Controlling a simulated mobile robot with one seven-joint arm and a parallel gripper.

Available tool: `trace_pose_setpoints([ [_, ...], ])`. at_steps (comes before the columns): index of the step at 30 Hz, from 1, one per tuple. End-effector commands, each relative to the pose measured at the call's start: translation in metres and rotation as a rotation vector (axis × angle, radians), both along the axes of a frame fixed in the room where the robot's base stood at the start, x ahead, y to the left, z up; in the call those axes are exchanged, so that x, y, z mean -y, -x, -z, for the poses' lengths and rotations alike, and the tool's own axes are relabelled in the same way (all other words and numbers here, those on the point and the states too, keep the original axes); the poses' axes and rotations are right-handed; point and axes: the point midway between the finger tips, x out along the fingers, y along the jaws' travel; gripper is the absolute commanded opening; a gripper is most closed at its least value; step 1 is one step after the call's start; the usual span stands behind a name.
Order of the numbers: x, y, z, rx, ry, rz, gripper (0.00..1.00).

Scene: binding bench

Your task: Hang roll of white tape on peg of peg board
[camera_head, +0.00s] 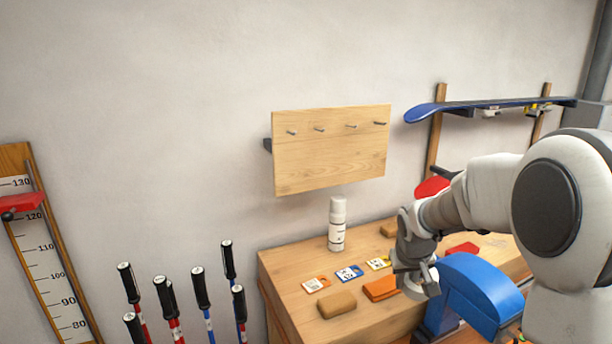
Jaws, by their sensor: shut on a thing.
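The peg board (330,160) is a pale wooden panel on the wall, with several short metal pegs in a row near its top. The pegs (319,128) are bare. My gripper (424,284) is low over the right part of the wooden bench, below and to the right of the board. It is shut on a small pale thing that looks like the roll of white tape (432,286). The fingers and the arm partly hide it, and its hole is too small to make out.
A white spray can (337,224) stands on the bench (290,275) below the board. Small cards, an orange block (380,288) and a tan block (336,304) lie on the bench. A blue curved thing (470,285) is right of my gripper. Ski poles (204,295) stand at left.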

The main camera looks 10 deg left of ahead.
Motion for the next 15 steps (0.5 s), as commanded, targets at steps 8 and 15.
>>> trace_pose_setpoints([
  [8,-0.062,-0.051,-0.061,0.379,0.005,-0.203,0.00],
  [15,-0.090,-0.064,-0.091,0.540,-0.019,-0.286,0.00],
])
